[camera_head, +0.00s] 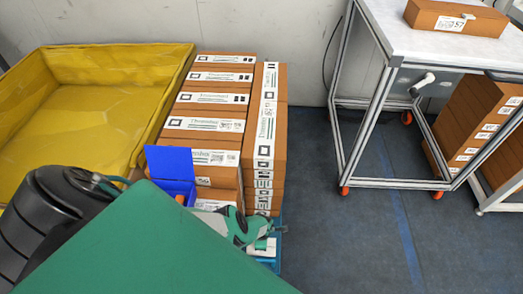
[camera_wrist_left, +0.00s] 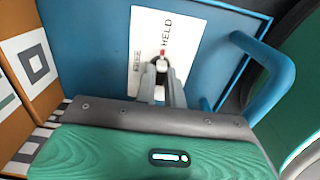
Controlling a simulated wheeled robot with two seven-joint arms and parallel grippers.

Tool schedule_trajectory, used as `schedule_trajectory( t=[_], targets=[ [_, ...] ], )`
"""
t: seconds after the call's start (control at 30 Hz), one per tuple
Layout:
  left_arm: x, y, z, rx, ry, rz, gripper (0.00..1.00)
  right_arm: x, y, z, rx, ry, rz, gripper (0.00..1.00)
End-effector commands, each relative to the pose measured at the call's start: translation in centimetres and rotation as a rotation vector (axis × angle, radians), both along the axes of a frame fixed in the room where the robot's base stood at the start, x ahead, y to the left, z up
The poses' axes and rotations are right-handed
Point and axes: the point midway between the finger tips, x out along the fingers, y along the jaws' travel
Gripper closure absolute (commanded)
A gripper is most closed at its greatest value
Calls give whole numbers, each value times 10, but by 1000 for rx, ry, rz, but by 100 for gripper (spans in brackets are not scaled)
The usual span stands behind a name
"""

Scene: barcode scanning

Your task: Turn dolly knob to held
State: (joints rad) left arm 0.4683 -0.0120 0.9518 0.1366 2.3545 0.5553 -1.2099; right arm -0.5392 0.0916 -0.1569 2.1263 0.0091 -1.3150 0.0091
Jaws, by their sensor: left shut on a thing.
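A white label card (camera_wrist_left: 143,28) is on the blue dolly panel (camera_wrist_left: 85,50) in the left wrist view. The word HELD runs sideways along its right part, and smaller print is on its left part. The knob (camera_wrist_left: 161,58) shows only as a small part with a red mark, pointing up the card beside HELD. My left gripper (camera_wrist_left: 160,72) is shut on the knob and its fingers hide most of it. In the head view, the left gripper (camera_head: 262,232) is low beside the box stack, over the blue dolly (camera_head: 281,246). My right gripper is not in view.
Brown boxes (camera_head: 264,135) stand stacked on the dolly, with a blue bin (camera_head: 168,162) in front. A yellow container (camera_head: 90,60) is at left. A white-topped table (camera_head: 425,42) stands at right. Blue floor (camera_head: 340,235) is clear between dolly and table.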

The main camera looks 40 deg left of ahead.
Motion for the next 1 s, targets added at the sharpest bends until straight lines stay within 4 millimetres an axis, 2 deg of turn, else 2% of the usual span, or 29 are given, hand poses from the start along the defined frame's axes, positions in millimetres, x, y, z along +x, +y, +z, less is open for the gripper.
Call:
schedule_trajectory(
  t=[0.57, 0.6, 0.67, 0.7, 1.0],
  targets=[
    [1, -1, 0, -1, -1, -18, 100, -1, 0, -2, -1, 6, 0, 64],
    [1, -1, 0, -1, -1, -17, 81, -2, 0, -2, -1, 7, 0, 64],
    [1, -1, 0, -1, -1, -17, 70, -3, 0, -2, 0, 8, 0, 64],
    [1, -1, 0, -1, -1, -17, 67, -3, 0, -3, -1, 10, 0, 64],
    [0, 0, 1, 0, 0, -16, 67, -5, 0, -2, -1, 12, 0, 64]
  ],
)
